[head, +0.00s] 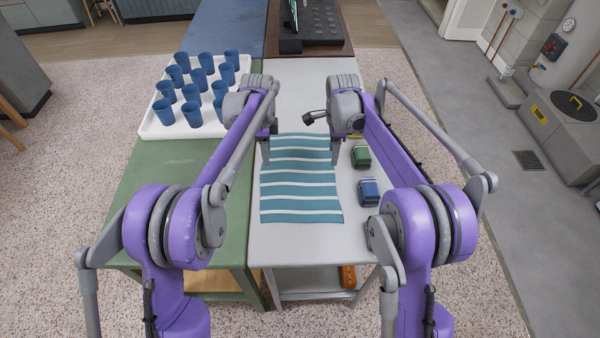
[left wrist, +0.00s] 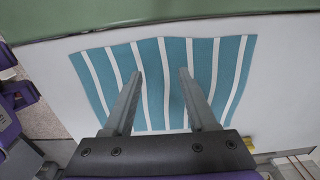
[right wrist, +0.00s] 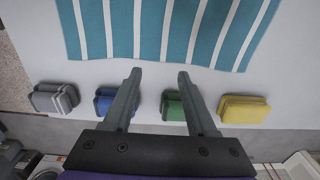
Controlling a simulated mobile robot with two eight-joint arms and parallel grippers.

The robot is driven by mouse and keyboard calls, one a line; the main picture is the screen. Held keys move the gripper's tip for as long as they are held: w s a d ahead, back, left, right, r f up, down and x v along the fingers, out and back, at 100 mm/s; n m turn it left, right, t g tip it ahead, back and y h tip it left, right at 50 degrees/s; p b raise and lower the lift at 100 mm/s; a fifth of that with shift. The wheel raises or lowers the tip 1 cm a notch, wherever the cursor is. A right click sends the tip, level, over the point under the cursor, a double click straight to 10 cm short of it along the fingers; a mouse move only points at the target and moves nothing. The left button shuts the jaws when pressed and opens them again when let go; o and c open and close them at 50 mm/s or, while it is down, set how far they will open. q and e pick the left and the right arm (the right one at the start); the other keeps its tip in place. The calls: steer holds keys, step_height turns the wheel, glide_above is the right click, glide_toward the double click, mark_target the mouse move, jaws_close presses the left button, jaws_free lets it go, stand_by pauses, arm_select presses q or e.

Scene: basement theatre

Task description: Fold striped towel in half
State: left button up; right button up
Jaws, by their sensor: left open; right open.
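The teal and white striped towel (head: 300,192) lies flat and spread out on the white table (head: 285,247). It also shows in the left wrist view (left wrist: 167,57) and in the right wrist view (right wrist: 180,30). My left gripper (head: 266,158) is open over the towel's left side, and its fingers (left wrist: 160,75) show nothing between them. My right gripper (head: 336,160) is open at the towel's right side; in the right wrist view its fingers (right wrist: 158,75) are apart and empty, just off the towel's edge.
A green box (head: 361,157) and a blue box (head: 369,192) stand right of the towel. The right wrist view also shows a yellow box (right wrist: 245,110) and a grey box (right wrist: 53,98). A white tray (head: 150,129) with several blue cups (head: 191,113) stands on the green table (head: 160,165).

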mark_target(269, 173)
arm_select(q)
step_height(269, 173, down, 8)
steer(key=shift+w+r, duration=0.1)
steer(key=shift+r, duration=0.15)
arm_select(e)
step_height(269, 173, down, 8)
steer(key=shift+w+r, duration=0.1)
steer(key=shift+r, duration=0.15)
arm_select(q)
steer(key=shift+f, duration=0.2)
arm_select(e)
steer(key=shift+f, duration=0.2)
steer(key=shift+f, duration=0.1)
arm_select(q)
steer(key=shift+f, duration=0.25)
arm_select(e)
steer(key=shift+f, duration=0.2)
arm_select(q)
steer(key=shift+r, duration=0.15)
steer(key=shift+c, duration=1.2)
arm_select(e)
steer(key=shift+r, duration=0.15)
steer(key=shift+c, duration=1.2)
arm_select(q)
jaws_close()
arm_select(e)
jaws_close()
